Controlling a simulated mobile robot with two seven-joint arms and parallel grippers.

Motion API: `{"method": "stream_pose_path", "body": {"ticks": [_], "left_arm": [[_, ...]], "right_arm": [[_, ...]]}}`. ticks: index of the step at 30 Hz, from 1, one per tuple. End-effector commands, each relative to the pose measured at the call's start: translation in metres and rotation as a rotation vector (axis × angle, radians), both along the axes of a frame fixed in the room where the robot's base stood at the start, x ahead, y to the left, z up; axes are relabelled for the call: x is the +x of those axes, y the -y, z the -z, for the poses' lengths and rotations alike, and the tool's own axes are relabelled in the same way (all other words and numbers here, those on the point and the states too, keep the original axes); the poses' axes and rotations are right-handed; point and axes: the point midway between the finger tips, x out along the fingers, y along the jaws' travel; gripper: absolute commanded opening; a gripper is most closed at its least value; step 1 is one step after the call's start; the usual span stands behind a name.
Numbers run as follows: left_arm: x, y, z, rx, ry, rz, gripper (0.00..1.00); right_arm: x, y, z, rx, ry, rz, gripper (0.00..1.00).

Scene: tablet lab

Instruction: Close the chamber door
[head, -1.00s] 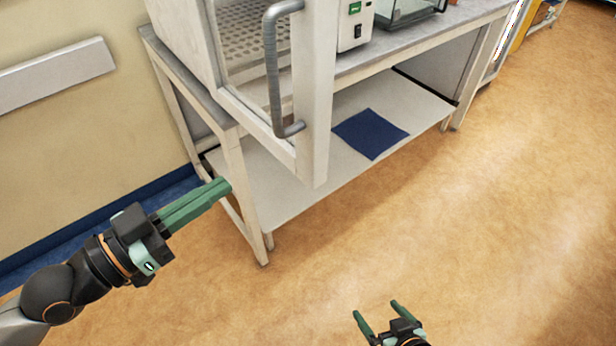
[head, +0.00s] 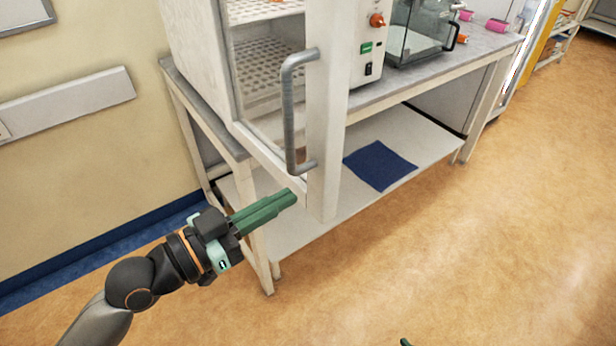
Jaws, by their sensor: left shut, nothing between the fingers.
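The chamber (head: 195,60) is a white cabinet on the bench, with perforated shelves (head: 268,70) inside. Its door (head: 326,110) stands open, jutting out past the bench's front edge, with a white frame and a grey bar handle (head: 288,115). My left gripper (head: 295,197) is shut and empty, its green fingers pointing right. The fingertips appear just below the handle's lower end, near the door's bottom edge; I cannot tell if they touch the door. Of my right gripper, only a green fingertip (head: 405,342) shows at the bottom edge; the rest is out of frame.
The bench (head: 445,75) has a lower shelf with a blue cloth (head: 380,165). A control panel with an orange knob (head: 376,20) and a glass box (head: 415,35) stand right of the door. Pink items (head: 497,25) lie farther right. The floor (head: 480,260) in front is clear.

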Motion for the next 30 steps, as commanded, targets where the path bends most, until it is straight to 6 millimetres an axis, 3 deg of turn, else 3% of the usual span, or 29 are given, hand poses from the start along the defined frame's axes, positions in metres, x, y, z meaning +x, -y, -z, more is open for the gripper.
{"method": "stream_pose_path", "body": {"ticks": [12, 30], "left_arm": [[0.033, 0.041, -0.001, -0.001, 0.001, -0.001, 0.0], [0.037, 0.046, 0.001, 0.001, 0.0, -0.001, 0.0]], "right_arm": [[0.0, 0.0, -0.014, 0.0, 0.0, 0.0, 1.0], [0.0, 0.0, -0.015, 0.0, -0.001, 0.0, 1.0]]}}
